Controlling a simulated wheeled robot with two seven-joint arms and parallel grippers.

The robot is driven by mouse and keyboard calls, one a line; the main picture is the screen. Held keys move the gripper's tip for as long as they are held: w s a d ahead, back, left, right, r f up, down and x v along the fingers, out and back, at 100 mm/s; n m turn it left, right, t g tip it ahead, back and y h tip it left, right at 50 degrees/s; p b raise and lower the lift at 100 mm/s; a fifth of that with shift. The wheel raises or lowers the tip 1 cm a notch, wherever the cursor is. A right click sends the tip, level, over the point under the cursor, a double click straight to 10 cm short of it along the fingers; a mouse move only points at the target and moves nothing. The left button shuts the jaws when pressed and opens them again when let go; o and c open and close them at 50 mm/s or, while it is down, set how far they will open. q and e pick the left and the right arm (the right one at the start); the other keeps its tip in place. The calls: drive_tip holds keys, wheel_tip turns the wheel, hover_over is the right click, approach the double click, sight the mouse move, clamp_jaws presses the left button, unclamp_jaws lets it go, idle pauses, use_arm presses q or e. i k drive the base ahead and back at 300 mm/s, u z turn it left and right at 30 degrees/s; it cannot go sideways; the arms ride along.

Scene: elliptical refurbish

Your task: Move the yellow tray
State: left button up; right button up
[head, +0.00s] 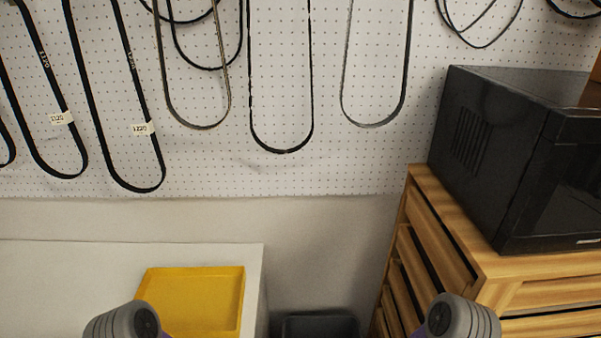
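The yellow tray (195,298) lies on the right end of a white table, at the lower left of the head view. It looks empty, with low raised rims; its near left part is hidden behind my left arm. Only rounded grey links of my two arms show at the bottom edge, one in front of the tray and one in front of the wooden cabinet. Neither gripper is in view, so I cannot see their fingers.
The white table (60,280) is clear left of the tray. A dark bin (320,326) stands in the gap between the table and a wooden drawer cabinet (437,228). A black microwave (505,150) sits on the cabinet. Belts hang on the white pegboard (330,165) behind.

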sight(189, 302)
drive_tip(key=z, duration=0.35)
drive_tip(key=k, duration=1.35)
drive_tip(key=u, duration=0.35)
